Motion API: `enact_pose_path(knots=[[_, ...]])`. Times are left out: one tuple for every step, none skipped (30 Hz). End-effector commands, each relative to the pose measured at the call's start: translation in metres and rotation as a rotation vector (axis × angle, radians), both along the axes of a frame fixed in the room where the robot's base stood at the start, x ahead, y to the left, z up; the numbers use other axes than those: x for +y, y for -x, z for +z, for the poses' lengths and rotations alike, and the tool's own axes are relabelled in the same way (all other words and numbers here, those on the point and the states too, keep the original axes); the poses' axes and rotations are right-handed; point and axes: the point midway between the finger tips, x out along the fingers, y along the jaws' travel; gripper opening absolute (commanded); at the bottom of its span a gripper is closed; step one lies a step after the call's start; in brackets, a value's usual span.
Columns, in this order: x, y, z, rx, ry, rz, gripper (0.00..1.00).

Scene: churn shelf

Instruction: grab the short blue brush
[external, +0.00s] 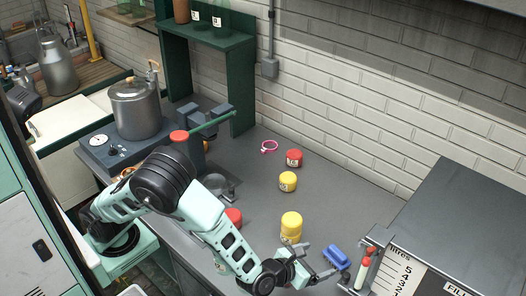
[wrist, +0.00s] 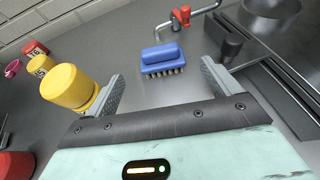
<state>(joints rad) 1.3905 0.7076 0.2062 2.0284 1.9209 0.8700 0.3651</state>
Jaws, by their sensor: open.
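The short blue brush (external: 336,257) lies on the grey counter near its right front part, bristles down. In the wrist view the blue brush (wrist: 161,57) lies ahead of the fingers, with its light bristles facing my gripper. My gripper (wrist: 163,88) is open and empty, its two grey fingers spread apart. The brush lies beyond the fingertips, roughly between their lines, not touching them. In the external view my gripper (external: 312,265) is just left of the brush, low over the counter.
A yellow weight (external: 291,226) stands close beside my gripper's left finger; it also shows in the wrist view (wrist: 68,87). Red (external: 294,158) and yellow (external: 287,181) weights stand farther back, near a pink ring (external: 269,147). A red-handled tap (wrist: 181,17) is behind the brush.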

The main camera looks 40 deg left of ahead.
Motion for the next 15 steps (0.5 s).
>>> enact_pose_path(knots=[[-0.001,-0.011,-0.003,-0.002,-0.003,0.003,0.89],[-0.002,-0.017,-0.005,-0.002,-0.003,0.004,0.89],[-0.004,-0.024,-0.009,-0.002,-0.003,0.003,0.89],[-0.006,-0.029,-0.011,-0.002,-0.003,0.002,0.89],[-0.007,-0.033,-0.013,-0.001,-0.002,0.002,0.89],[-0.008,-0.039,-0.015,-0.002,-0.002,0.003,0.89],[-0.009,-0.043,-0.016,-0.001,-0.002,0.002,0.89],[-0.01,-0.045,-0.018,-0.001,-0.001,0.001,0.89],[-0.011,-0.049,-0.019,-0.002,-0.002,0.001,0.89],[-0.011,-0.05,-0.02,-0.002,-0.002,0.001,0.89],[-0.011,-0.052,-0.021,-0.001,-0.001,0.001,0.89],[-0.012,-0.053,-0.022,-0.001,-0.001,0.001,0.89],[-0.012,-0.055,-0.022,-0.001,-0.001,0.001,0.89],[-0.012,-0.057,-0.023,-0.001,-0.002,0.002,0.89],[-0.013,-0.06,-0.024,-0.002,-0.002,0.002,0.89]])
